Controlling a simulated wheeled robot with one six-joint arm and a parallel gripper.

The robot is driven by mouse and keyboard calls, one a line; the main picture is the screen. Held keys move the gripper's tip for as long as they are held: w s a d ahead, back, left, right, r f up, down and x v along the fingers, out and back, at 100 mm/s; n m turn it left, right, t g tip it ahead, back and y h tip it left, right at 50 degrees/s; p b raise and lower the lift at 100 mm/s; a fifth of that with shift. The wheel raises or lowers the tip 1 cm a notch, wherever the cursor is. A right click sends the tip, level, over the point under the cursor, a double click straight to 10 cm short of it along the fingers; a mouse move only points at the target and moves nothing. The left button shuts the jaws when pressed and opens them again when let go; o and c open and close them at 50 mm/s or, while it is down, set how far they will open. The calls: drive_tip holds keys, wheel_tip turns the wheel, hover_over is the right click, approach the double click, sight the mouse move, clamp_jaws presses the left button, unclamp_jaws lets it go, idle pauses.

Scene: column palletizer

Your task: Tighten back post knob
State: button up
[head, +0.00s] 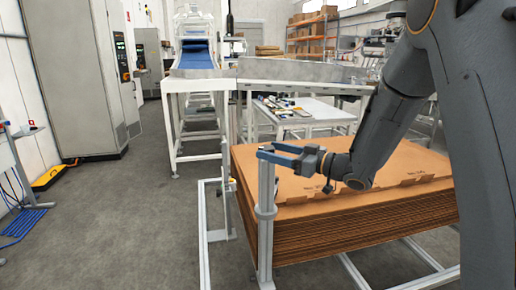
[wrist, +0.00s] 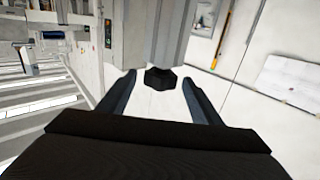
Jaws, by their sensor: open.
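A black knob (wrist: 160,78) sits on a grey metal post (wrist: 170,30) in the wrist view. My gripper (wrist: 158,84) is open, with one finger on each side of the knob and visible gaps to it. In the head view, my gripper (head: 266,152) is at the top of the nearer upright post (head: 265,220), beside the cardboard stack (head: 340,225). A second, thinner post (head: 225,185) stands farther back at the stack's left edge. I cannot make out the black knob in the head view, nor tell which post bears it.
A low metal frame (head: 203,245) runs along the floor left of the stack. A conveyor (head: 195,62) and a worktable with tools (head: 310,112) stand behind. A grey cabinet (head: 80,75) stands at the left. The floor between is clear.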

drive_tip(key=p+x, duration=0.1)
drive_tip(key=x, duration=0.4)
drive_tip(key=shift+w+a, duration=0.15)
drive_tip(key=shift+a, duration=0.2)
drive_tip(key=shift+c, duration=0.6)
drive_tip(key=c, duration=0.9)
drive_tip(key=shift+c, duration=0.2)
